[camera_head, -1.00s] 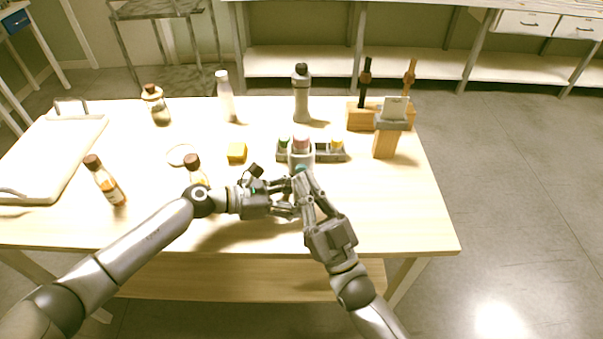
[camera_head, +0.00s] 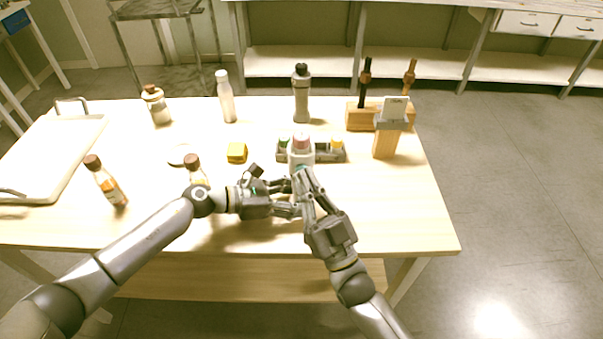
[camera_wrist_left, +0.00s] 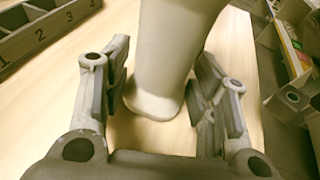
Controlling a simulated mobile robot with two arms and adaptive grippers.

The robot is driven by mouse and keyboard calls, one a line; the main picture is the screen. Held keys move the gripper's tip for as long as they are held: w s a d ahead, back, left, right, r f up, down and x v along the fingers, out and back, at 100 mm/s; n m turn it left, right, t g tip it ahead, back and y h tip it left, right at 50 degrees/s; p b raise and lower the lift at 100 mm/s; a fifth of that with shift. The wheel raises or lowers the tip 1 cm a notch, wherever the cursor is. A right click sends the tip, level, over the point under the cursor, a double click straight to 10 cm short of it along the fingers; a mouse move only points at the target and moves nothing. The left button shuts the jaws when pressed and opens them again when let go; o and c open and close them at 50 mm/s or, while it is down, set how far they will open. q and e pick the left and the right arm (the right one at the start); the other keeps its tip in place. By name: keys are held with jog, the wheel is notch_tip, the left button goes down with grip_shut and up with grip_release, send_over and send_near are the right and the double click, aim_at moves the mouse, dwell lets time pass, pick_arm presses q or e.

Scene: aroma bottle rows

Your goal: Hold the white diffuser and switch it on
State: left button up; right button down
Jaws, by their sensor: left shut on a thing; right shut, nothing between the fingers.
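The white diffuser (camera_head: 301,157) stands near the middle of the table, in front of the bottle rack; its lower part is hidden behind my grippers in the head view. In the left wrist view the pale diffuser body (camera_wrist_left: 170,50) rises between the two fingers of my left gripper (camera_wrist_left: 162,80). My left gripper (camera_head: 293,197) is shut on the diffuser from the left. My right gripper (camera_head: 303,181) is shut and empty, its fingertips close against the front of the diffuser. Whether they touch its switch cannot be told.
The grey rack (camera_head: 322,154) with numbered slots holds green- and yellow-capped bottles behind the diffuser. The table's right front is clear.

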jog(key=shift+w, duration=0.15)
dwell(0.3)
jog(key=shift+s, duration=0.5)
jog(key=s, duration=0.6)
dwell(0.4)
pick_arm(q)
jog(key=o, duration=0.9)
jog(key=shift+c, duration=0.2)
